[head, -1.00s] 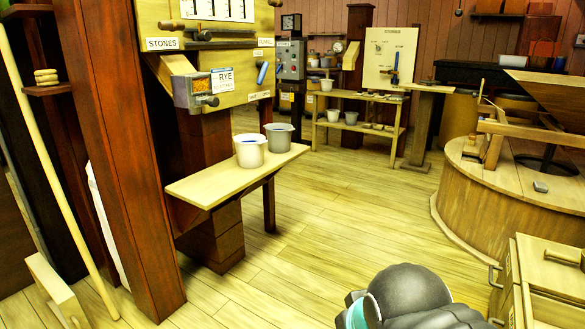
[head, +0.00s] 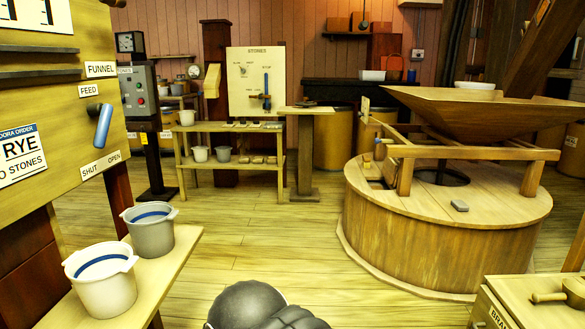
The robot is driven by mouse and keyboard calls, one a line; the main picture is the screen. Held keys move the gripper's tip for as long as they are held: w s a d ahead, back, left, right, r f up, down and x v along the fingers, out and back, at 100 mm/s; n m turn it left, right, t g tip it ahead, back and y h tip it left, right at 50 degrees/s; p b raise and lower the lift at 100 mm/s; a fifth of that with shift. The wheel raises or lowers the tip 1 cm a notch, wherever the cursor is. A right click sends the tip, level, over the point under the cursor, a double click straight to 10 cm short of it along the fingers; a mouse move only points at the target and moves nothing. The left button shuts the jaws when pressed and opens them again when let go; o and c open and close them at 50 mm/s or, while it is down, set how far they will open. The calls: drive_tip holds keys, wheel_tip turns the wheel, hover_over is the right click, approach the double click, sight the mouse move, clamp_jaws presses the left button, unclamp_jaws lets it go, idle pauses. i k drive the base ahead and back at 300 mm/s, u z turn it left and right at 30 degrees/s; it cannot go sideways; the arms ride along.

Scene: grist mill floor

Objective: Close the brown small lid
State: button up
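I cannot pick out a brown small lid with certainty. The round wooden stone casing (head: 430,245) stands at the right, with a dark opening (head: 377,184) in the left part of its top. A small upright wooden board (head: 365,108) shows behind the frame on the casing; I cannot tell whether it is a lid. A dark rounded part of my own arm shows at the bottom edge. My gripper's fingers are not in view.
A bench (head: 172,262) with a white pot (head: 102,282) and a grey pot (head: 150,232) is close at left. A wooden bin (head: 520,300) is at lower right. A low shelf (head: 228,128) stands behind. The plank floor (head: 270,235) between is clear.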

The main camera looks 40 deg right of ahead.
sight(390, 170)
drive_tip(key=z, duration=2)
drive_tip(key=i, duration=2.75)
drive_tip(key=z, duration=0.55)
